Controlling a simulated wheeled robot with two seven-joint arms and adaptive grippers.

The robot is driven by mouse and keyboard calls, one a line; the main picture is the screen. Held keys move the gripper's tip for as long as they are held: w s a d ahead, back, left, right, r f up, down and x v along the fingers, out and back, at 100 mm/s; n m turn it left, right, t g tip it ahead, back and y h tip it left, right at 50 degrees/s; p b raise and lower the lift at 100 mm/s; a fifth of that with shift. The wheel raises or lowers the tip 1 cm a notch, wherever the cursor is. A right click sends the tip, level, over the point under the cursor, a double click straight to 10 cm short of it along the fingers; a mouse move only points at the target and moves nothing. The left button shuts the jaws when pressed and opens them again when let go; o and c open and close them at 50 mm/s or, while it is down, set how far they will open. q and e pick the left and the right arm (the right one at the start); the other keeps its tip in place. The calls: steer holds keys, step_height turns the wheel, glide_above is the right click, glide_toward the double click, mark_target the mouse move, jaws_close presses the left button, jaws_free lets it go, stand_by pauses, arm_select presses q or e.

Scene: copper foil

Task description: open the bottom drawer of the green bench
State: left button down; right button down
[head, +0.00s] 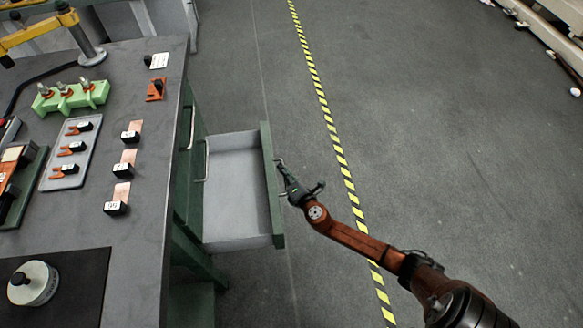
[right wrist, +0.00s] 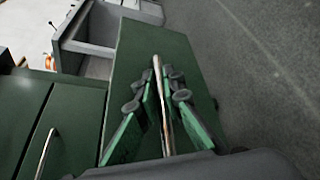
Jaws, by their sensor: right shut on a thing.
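The green bench (head: 178,215) has a dark grey top and stands at the left in the head view. One drawer (head: 235,195) is pulled far out to the right; its grey inside is empty. I cannot clearly tell its level. Its green front (head: 270,200) also fills the middle of the right wrist view (right wrist: 135,70). My right gripper (head: 284,170) is shut on the drawer's metal bar handle (right wrist: 166,125). In the right wrist view, the bar runs between the green-padded fingers (right wrist: 163,85). My left gripper is not in view.
The bench top holds a grey tray (head: 55,183), a green block (head: 72,97), several small black parts on copper pieces (head: 123,170) and a foil roll (head: 33,283). Yellow-black tape (head: 335,140) crosses the floor.

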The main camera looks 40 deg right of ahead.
steer(key=shift+s+d+f, duration=0.15)
steer(key=shift+s+d, duration=0.05)
steer(key=shift+d, duration=0.05)
steer(key=c, duration=2.3)
jaws_free()
steer(key=shift+d, duration=0.1)
steer(key=shift+s, duration=0.1)
steer(key=v, duration=1.2)
